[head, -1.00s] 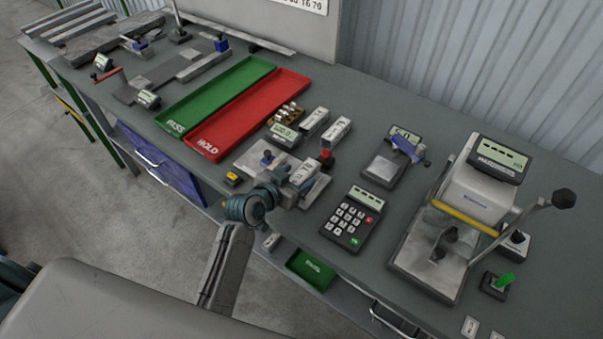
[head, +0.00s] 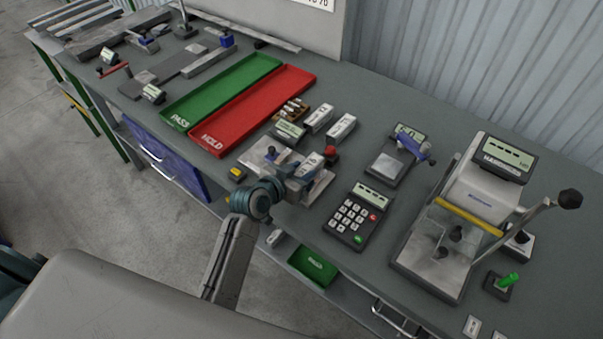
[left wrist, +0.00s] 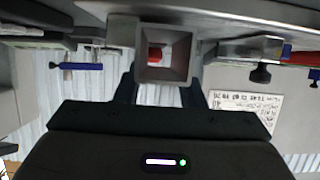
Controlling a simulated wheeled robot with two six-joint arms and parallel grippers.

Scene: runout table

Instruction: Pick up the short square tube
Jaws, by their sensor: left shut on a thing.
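The short square tube (head: 313,161) is pale metal and stands over the grey fixture plate (head: 255,160) near the table's front edge. My left gripper (head: 306,178) is shut on it. In the left wrist view the tube (left wrist: 166,68) shows end-on, its square hollow opening facing the camera, between the two fingers (left wrist: 158,88). Whether its far end touches the plate is hidden. My right gripper is in neither view.
Two similar pale blocks (head: 318,118) (head: 341,127) lie behind the tube. A red HOLD tray (head: 255,108) and green PASS tray (head: 222,90) are at left. A calculator-like keypad (head: 356,213), a small scale (head: 390,166) and a lever press (head: 440,250) stand to the right.

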